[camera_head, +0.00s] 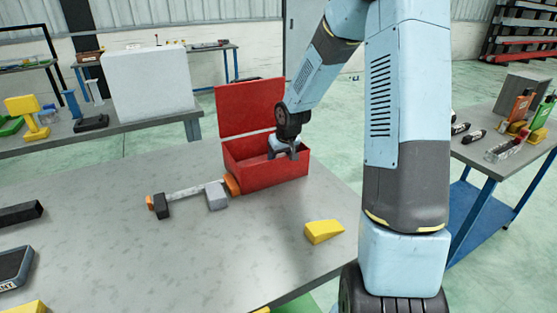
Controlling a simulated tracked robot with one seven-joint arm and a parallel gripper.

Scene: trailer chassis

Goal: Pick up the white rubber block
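A pale grey-white block (216,196) lies on the near grey table, left of the red toolbox. It looks like a mallet head at the end of a light handle. A black block-shaped head (161,206) lies to its left, with light handle parts between them and orange ends on both sides. A large white block-like box (147,82) stands on the back table. I cannot tell for sure which is the white rubber block. My gripper (284,154) is over the open red toolbox (267,171), pointing down. Its fingers look apart, with nothing visible between them.
A yellow wedge (324,231) lies near the table's right edge. Black items (14,266) lie at the left. The toolbox lid (248,106) stands upright. A side table (497,152) with bottles is at the right. The table's front middle is clear.

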